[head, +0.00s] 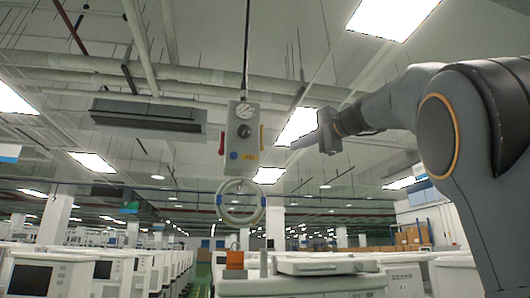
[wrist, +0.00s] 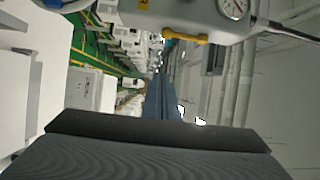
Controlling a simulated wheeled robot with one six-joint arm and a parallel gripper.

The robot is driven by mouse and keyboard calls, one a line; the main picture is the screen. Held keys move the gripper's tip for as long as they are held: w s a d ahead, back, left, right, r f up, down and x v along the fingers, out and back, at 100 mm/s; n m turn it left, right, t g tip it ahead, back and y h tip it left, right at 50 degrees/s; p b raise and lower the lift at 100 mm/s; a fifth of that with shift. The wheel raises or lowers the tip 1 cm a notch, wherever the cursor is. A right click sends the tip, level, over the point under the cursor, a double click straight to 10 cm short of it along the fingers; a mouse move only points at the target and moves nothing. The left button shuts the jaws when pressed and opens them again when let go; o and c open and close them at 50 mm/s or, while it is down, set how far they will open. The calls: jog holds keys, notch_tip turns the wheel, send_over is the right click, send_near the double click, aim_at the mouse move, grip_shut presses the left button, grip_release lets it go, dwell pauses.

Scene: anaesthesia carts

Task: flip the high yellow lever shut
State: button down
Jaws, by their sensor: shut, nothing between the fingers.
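A grey box (head: 242,135) with a dial gauge hangs on a cable in the head view. The yellow lever (head: 262,137) is on its right side and stands about upright along that side. In the wrist view the yellow lever (wrist: 187,38) lies along the box's edge, near the gauge (wrist: 232,9); which end is its pivot I cannot tell. My gripper (head: 294,144) is shut and empty, to the right of the lever, pointing left at about its height, with a gap in the picture. Its dark fingers (wrist: 155,145) fill the bottom of the wrist view.
A red lever (head: 222,143) is on the box's left side. A blue button (head: 233,155) and a yellow label (head: 251,156) are on its front. A ring (head: 241,219) with blue grips hangs below. White carts (head: 70,272) stand in rows beneath. The air around the box looks free.

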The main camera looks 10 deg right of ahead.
jog(key=w+a+p, duration=0.5)
jog(key=w+a, duration=0.1)
jog(key=a, duration=0.1)
jog(key=shift+w+a+r+p, duration=0.15)
jog(key=shift+a+r+p, duration=0.1)
jog(key=shift+r+p, duration=0.1)
dwell(0.7)
dwell(0.4)
